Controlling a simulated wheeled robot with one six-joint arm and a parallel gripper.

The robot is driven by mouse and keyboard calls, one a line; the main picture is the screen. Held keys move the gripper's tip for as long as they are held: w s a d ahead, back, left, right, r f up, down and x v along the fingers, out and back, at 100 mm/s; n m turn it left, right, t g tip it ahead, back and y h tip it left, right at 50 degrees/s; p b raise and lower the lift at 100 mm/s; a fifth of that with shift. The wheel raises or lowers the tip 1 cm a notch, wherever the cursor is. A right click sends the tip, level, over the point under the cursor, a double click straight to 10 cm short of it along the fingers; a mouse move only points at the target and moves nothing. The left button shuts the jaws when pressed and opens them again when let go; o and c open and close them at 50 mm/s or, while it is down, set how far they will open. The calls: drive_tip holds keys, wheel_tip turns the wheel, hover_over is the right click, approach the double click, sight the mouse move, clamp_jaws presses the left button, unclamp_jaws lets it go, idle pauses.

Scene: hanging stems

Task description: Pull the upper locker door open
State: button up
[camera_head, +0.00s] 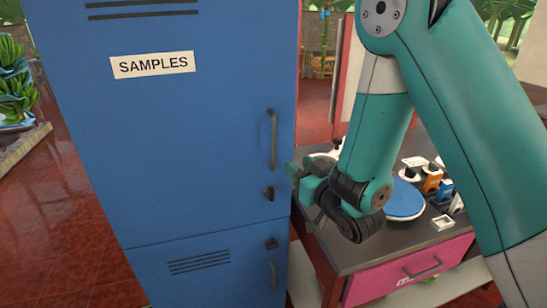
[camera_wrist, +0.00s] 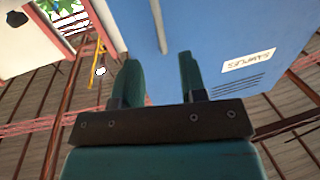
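The blue locker's upper door (camera_head: 180,130) carries a SAMPLES label (camera_head: 153,64) and appears closed. Its vertical grey handle (camera_head: 272,140) is near the door's right edge, with a small dark latch (camera_head: 270,192) below. My gripper (camera_head: 292,172) is at the locker's right edge, close to the handle in the picture. In the wrist view my gripper (camera_wrist: 160,68) is open, its two fingers apart with nothing held. The grey handle (camera_wrist: 158,25) appears beyond the gap between the fingertips. The label (camera_wrist: 248,61) shows upside down there. I cannot tell how far the handle is from the fingers.
The lower locker door (camera_head: 205,270) has its own handle (camera_head: 272,275) and appears closed. A bench with a pink drawer (camera_head: 410,270) stands right of the locker, bearing a blue round plate (camera_head: 404,203) and small items. Red tiled floor (camera_head: 65,230) is open at left.

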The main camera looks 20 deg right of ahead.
sight(275, 143)
drive_tip(key=p+x, duration=0.2)
drive_tip(key=x, duration=0.1)
drive_tip(key=p+x, duration=0.2)
drive_tip(key=x, duration=0.2)
drive_tip(key=r+p+x, duration=0.1)
drive_tip(key=p+x, duration=0.1)
drive_tip(key=x, duration=0.2)
drive_tip(key=shift+d+p, duration=0.2)
drive_tip(key=shift+p, duration=0.2)
drive_tip(key=shift+w+a+p, duration=0.15)
drive_tip(key=shift+w+p, duration=0.4)
drive_tip(key=shift+p, duration=0.45)
drive_tip(key=shift+w+f+p, duration=0.35)
drive_tip(key=shift+w+p, duration=0.15)
drive_tip(key=shift+p, duration=0.2)
drive_tip(key=shift+c, duration=0.3)
clamp_jaws()
